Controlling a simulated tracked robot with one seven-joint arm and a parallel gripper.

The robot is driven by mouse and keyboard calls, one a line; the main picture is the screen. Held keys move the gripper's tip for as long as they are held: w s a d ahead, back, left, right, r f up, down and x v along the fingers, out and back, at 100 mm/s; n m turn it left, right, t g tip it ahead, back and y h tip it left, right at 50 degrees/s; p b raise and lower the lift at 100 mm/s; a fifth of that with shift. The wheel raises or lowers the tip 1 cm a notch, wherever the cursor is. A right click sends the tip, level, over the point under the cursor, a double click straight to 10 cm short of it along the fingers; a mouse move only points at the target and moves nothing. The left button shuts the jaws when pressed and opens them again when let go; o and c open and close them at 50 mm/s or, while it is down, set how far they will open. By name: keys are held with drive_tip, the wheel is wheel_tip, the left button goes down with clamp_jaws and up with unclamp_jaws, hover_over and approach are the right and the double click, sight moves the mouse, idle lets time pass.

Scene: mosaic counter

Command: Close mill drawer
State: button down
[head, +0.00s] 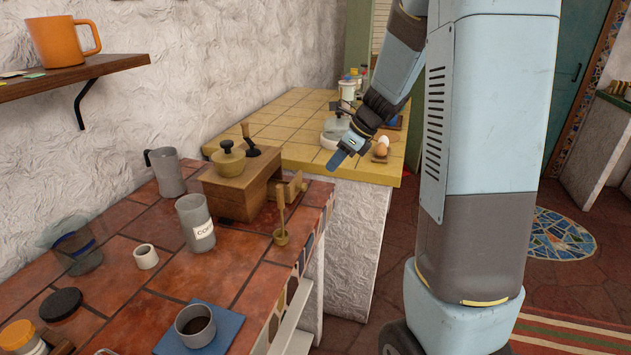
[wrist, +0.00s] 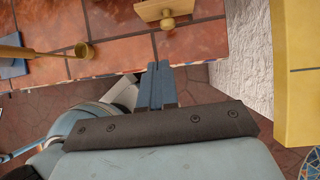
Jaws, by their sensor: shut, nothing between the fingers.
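The wooden coffee mill (head: 236,195) stands on the red-tiled counter, with a domed lid and a crank on top. Its drawer (head: 294,186) stands out from the box on the right side, its front panel apart from the mill body. In the wrist view the drawer front (wrist: 153,10) with its round knob (wrist: 168,23) shows at the top edge; the mill body is out of that view. My gripper (head: 337,159) is shut and empty, to the right of the drawer and apart from it. In the wrist view the closed fingers (wrist: 157,75) are near the counter edge, below the knob.
A wooden scoop (head: 280,238) is close in front of the drawer. A grey canister (head: 196,222), a metal jug (head: 167,172) and a cup (head: 195,325) stand on the counter. A yellow-tiled counter (head: 285,124) adjoins behind, with eggs (head: 381,148) on it.

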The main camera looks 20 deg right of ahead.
drive_tip(key=s+d+f+t+y, duration=0.1)
drive_tip(key=s+d+t, duration=0.1)
drive_tip(key=s+d, duration=0.15)
approach(306, 189)
wheel_tip(306, 189, down, 5)
drive_tip(key=shift+w+a+r+m+t+y, duration=0.1)
drive_tip(key=shift+w+a+m+t+y, duration=0.3)
drive_tip(key=shift+a, duration=0.45)
drive_tip(key=shift+w+a, duration=0.7)
